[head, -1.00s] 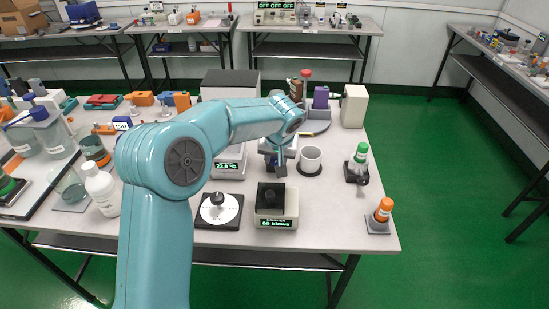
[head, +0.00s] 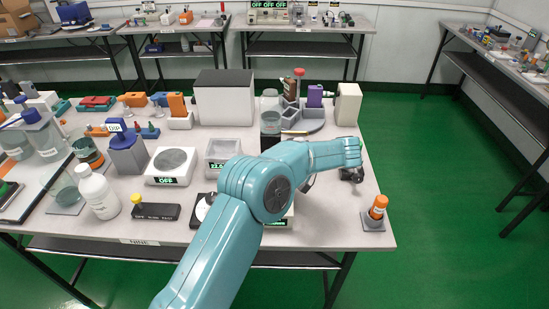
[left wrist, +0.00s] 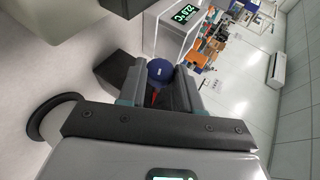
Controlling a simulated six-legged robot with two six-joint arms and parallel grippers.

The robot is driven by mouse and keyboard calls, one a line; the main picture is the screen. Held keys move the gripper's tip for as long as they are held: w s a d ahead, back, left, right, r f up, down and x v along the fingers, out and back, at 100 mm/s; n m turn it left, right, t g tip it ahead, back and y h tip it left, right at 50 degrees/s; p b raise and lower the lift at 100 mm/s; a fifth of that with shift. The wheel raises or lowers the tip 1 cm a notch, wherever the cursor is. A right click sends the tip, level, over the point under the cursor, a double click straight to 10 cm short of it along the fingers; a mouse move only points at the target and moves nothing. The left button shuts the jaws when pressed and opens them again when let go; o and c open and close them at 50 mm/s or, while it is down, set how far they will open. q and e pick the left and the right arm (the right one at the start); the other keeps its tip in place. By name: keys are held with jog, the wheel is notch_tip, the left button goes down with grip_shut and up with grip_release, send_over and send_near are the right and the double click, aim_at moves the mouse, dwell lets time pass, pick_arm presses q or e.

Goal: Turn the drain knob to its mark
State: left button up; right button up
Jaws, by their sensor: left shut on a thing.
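In the left wrist view a round blue knob (left wrist: 160,70) with a small pale mark sits between the two dark fingers of my left gripper (left wrist: 160,86), which is shut on it. A bit of red shows just below it between the fingers. A dark block stands beside the knob. A white tester (left wrist: 176,35) with a green 22.0 °C display is close beyond it; in the head view this tester (head: 222,152) is partly covered by my arm. My left gripper and the knob are hidden behind my forearm in the head view. My right gripper is not in view.
A jar (head: 271,122) stands behind my arm.

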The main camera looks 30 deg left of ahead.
pick_arm(q)
jog(key=shift+d+f+m+g+y+b, duration=0.1)
jog(key=shift+f+m+g+y+b, duration=0.2)
jog(key=shift+y, duration=0.55)
jog(key=shift+f+m+g+y+b, duration=0.1)
jog(key=shift+m+g+y+b, duration=0.25)
jog(key=shift+y, duration=0.5)
jog(key=o, duration=1)
jog(key=shift+o, duration=0.2)
